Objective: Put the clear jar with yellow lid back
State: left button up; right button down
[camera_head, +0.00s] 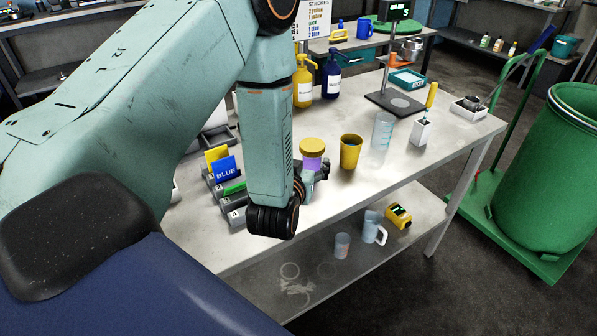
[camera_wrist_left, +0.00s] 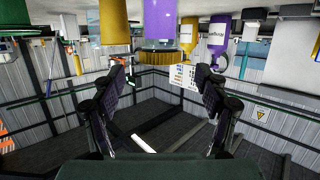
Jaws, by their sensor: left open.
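The clear jar with yellow lid (camera_head: 312,154) stands upright on the worktable (camera_head: 420,165) with purple contents, beside a yellow cup. My left gripper (camera_head: 314,178) is open, low by the jar's front side, and partly hidden behind my own forearm. In the left wrist view the picture is upside down. There the jar's yellow lid (camera_wrist_left: 160,56) shows between the two open fingers (camera_wrist_left: 162,78) across the picture, toward its top edge. I cannot tell whether the fingers touch the jar. My right gripper is not in view.
A yellow cup (camera_head: 350,152) and a clear measuring beaker (camera_head: 382,132) stand close right of the jar. A numbered card rack (camera_head: 233,205) stands left. Pump bottles (camera_head: 303,85) are behind. The lower shelf (camera_head: 362,262) holds a cup, a jug and a yellow device.

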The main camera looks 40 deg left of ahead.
pick_arm(q)
jog(key=v, duration=0.6)
jog(key=shift+s, duration=0.35)
jog(key=shift+w, duration=0.15)
jog(key=shift+d+r, duration=0.1)
jog(key=shift+d, duration=0.05)
